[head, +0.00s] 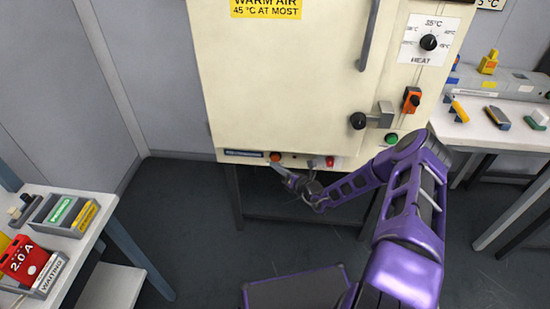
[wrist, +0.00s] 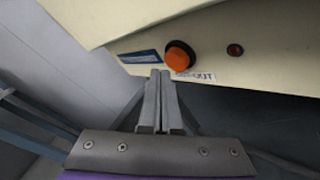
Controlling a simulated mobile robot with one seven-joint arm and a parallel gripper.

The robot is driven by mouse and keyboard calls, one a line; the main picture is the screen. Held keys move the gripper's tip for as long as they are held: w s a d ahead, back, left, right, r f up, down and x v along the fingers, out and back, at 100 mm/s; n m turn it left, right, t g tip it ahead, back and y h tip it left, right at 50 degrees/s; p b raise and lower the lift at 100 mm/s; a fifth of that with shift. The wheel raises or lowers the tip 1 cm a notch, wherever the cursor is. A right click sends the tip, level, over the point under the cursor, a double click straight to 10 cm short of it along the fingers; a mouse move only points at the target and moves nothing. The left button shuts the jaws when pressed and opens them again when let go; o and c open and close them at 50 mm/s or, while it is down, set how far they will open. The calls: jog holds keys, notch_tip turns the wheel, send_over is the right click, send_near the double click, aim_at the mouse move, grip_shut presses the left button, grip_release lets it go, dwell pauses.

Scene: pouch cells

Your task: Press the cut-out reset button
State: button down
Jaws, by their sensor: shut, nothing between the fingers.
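The cut-out reset button is a round orange button in a dark collar on the lower front strip of the cream warm-air cabinet (head: 290,80). It shows in the wrist view (wrist: 180,57) and in the head view (head: 275,156). A white label reading "CUT-OUT" (wrist: 195,76) sits just below it, partly hidden by my fingertips. My gripper (wrist: 160,72) is shut and empty. Its fingertips appear just below and left of the button in the wrist view, apart from it in the picture. In the head view my gripper (head: 279,170) is just under the strip.
A small red lamp (wrist: 235,50) is right of the button, a blue label (wrist: 140,56) left of it. The strip also carries a red switch (head: 330,161) and a green button (head: 391,138). A table with trays (head: 60,232) stands left, a bench (head: 490,125) right.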

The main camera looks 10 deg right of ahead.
jog(key=shift+s+a+p, duration=0.25)
jog(key=shift+s+p, duration=0.25)
jog(key=shift+s, duration=0.3)
jog(key=shift+s+a+p, duration=0.3)
jog(key=shift+s+p, duration=0.25)
jog(key=shift+s, duration=0.25)
jog(key=shift+s+a+p, duration=0.25)
jog(key=shift+s+p, duration=0.25)
jog(key=shift+s, duration=0.3)
